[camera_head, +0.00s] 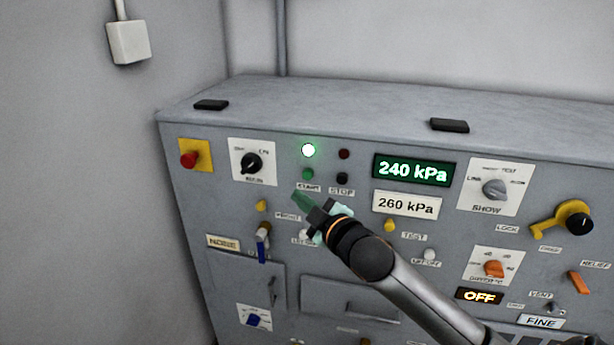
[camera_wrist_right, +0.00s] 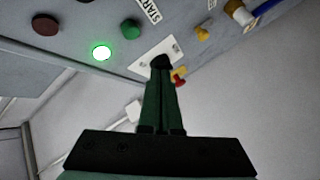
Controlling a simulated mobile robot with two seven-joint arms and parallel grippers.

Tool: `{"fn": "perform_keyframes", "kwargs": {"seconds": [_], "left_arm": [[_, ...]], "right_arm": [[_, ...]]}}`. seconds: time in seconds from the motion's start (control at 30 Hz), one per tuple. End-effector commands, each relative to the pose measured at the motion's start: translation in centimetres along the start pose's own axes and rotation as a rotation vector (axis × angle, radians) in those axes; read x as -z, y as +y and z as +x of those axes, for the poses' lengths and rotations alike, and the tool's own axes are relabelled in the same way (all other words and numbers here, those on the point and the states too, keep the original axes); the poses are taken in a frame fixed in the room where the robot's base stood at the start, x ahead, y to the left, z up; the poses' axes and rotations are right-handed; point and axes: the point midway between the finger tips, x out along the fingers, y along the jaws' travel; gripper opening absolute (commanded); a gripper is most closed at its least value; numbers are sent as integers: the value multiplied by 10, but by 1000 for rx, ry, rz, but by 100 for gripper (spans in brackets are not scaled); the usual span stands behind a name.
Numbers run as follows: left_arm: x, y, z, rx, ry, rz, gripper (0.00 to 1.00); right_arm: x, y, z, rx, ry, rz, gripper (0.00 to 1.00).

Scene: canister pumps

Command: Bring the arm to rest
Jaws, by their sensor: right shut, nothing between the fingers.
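My right gripper (camera_head: 304,203) is in front of the control panel (camera_head: 350,270), its arm coming in from the lower right. Its dark green fingers are shut with nothing between them. The tips appear just below the START label in the head view; I cannot tell the exact gap to the panel. In the right wrist view the shut fingers (camera_wrist_right: 161,75) overlap the black knob on its white plate. My left gripper is not in view.
The green START button (camera_head: 307,174) sits below a lit green lamp (camera_head: 308,150). A black MAIN knob (camera_head: 251,163) and red button (camera_head: 189,159) are left. Displays read 240 kPa (camera_head: 413,170) and 260 kPa (camera_head: 405,206).

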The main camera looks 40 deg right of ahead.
Motion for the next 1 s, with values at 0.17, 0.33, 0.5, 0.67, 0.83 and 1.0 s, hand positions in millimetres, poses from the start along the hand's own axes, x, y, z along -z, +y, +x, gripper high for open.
{"fn": "perform_keyframes", "kwargs": {"seconds": [0.17,0.33,0.5,0.67,0.83,1.0], "left_arm": [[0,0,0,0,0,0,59],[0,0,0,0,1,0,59],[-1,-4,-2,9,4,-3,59],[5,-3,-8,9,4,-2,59],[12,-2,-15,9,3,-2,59],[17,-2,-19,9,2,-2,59]], "right_arm": [[0,0,0,0,0,0,0],[0,0,0,0,0,0,0],[-16,-32,-4,59,-29,51,0],[-58,-126,-34,219,-125,214,0],[-95,-234,-100,381,-265,429,0],[-112,-313,-176,487,-403,620,0]]}}
